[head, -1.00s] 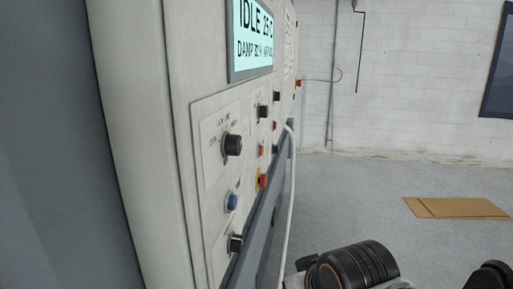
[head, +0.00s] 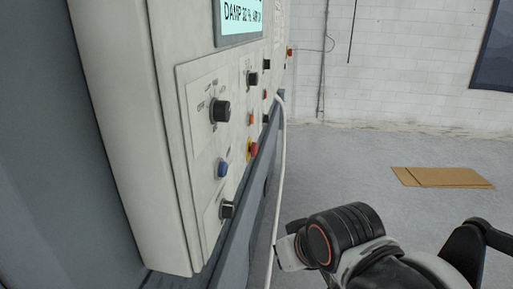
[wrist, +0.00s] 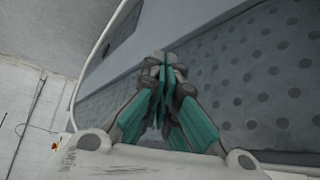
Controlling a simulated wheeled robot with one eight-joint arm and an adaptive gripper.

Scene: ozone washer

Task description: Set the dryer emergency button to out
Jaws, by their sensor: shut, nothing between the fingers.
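The panel's screen shows a "DAMP" reading. I see the button from the side and cannot tell whether it is pressed in or out. My gripper (wrist: 165,62) is shut and empty in the wrist view, its teal-padded fingers pointing toward a grey machine surface. The near panel's red button is not clear in the wrist view. In the head view my arm is low right, below and right of the panel; its fingertips are not clearly visible.
The near panel has a blue button (head: 222,168), an upper black knob (head: 221,111) and a lower black knob (head: 227,209). A white hose (head: 278,180) hangs along the machine's front. Cardboard (head: 440,177) lies on the otherwise open floor to the right.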

